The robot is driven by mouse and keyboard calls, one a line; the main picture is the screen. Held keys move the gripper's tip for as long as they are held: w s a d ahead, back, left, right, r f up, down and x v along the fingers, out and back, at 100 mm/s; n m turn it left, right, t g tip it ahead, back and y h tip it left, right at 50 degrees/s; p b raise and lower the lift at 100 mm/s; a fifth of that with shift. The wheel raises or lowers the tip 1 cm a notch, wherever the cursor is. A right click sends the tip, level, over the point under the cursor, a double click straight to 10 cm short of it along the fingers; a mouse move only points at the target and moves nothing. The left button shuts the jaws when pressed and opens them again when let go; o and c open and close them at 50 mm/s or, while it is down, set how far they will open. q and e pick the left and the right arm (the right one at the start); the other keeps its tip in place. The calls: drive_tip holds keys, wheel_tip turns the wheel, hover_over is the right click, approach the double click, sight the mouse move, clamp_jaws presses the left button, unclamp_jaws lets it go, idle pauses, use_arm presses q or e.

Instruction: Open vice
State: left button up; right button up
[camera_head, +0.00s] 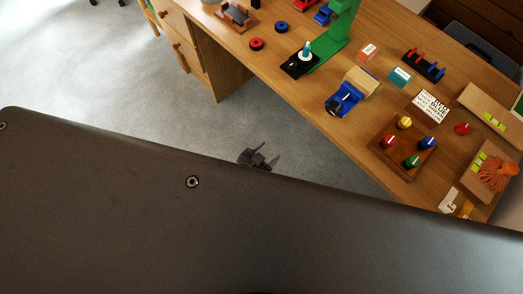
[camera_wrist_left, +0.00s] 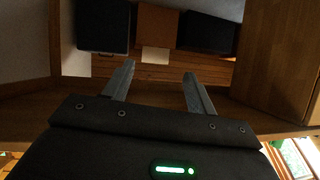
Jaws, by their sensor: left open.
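A blue vice (camera_head: 343,99) sits near the front edge of the wooden workbench (camera_head: 290,75). A pale wooden block (camera_head: 361,82) lies right at its back; I cannot tell whether the vice's jaws grip it. My left gripper (camera_head: 262,160) is a small dark shape over the floor, in front of the bench and to the lower left of the vice, apart from it. In the left wrist view the two fingers of my left gripper (camera_wrist_left: 157,78) are spread with nothing between them. The vice is not recognisable there. My right gripper is not in view.
A green stand (camera_head: 337,35) rises left of the vice. A wooden tray with coloured knobs (camera_head: 382,153) lies to its right. A red and black rack (camera_head: 424,65) and small boxes stand behind. A large dark panel hides the lower part of the head view. Grey floor is open in front.

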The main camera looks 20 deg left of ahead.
use_arm(q)
drive_tip(key=shift+s+a+f+g+y, duration=0.2)
drive_tip(key=shift+a+f, duration=0.25)
drive_tip(key=shift+f, duration=0.3)
drive_tip(key=shift+s+a+f+g+y, duration=0.1)
drive_tip(key=shift+a+f+g, duration=0.1)
drive_tip(key=shift+a+f, duration=0.4)
drive_tip(key=shift+d+f, duration=0.1)
drive_tip(key=shift+d, duration=0.05)
